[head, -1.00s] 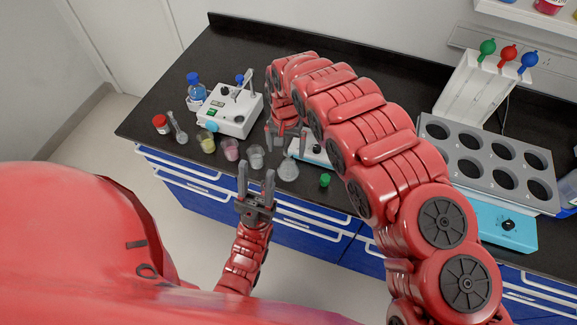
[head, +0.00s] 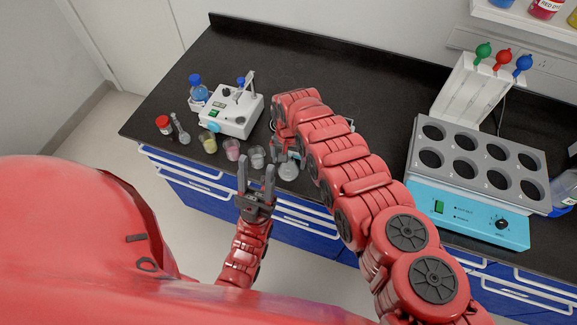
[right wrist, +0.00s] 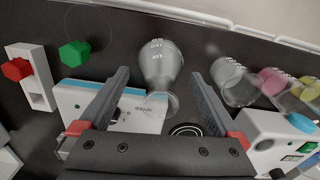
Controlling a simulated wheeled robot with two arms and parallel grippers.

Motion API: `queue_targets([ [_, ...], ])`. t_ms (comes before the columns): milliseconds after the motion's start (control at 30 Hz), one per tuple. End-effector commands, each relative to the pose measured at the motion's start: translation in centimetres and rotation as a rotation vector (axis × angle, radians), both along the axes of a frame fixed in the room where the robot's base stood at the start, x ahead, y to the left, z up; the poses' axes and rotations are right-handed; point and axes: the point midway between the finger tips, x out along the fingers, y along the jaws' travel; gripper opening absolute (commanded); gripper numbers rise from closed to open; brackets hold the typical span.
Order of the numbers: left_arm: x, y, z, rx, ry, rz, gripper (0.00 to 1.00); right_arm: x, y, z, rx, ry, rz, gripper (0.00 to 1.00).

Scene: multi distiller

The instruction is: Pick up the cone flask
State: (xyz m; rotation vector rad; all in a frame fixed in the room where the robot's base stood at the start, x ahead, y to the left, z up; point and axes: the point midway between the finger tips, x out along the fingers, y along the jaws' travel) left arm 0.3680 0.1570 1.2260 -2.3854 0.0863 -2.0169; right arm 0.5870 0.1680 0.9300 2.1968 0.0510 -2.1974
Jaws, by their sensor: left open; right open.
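The cone flask (right wrist: 160,58) is clear grey glass with white markings. In the right wrist view it lies between the two open fingers of my right gripper (right wrist: 160,76), with its neck toward the palm. No finger is seen closed on it. In the head view the flask (head: 288,171) stands near the bench's front edge, just in front of my right gripper (head: 287,152), partly covered by it. My left gripper (head: 257,172) is open and empty, pointing up in front of the bench edge.
Beakers (head: 257,157) with clear, pink and yellow contents stand left of the flask. A white device (head: 228,108) is behind them. A green stopper (right wrist: 74,54) and a white-blue device (right wrist: 75,100) lie close by. A grey well block (head: 480,158) is at right.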

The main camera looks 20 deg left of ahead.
Motion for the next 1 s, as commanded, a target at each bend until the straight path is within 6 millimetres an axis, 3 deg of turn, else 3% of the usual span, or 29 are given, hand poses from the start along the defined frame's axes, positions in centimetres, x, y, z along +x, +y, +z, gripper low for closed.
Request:
queue_targets([
  [233, 0.00, 0.00, 0.01, 0.000, 0.000, 0.000, 0.50, -0.01, 0.02, -0.01, 0.000, 0.000, 0.001, 0.96],
  [767, 0.00, 0.00, 0.01, 0.000, 0.000, 0.000, 0.50, -0.01, 0.03, 0.01, 0.000, 0.000, 0.000, 0.00],
  [1000, 0.00, 0.00, 0.00, 0.000, 0.000, 0.000, 0.50, 0.01, 0.05, 0.04, 0.000, 0.000, 0.000, 0.00],
])
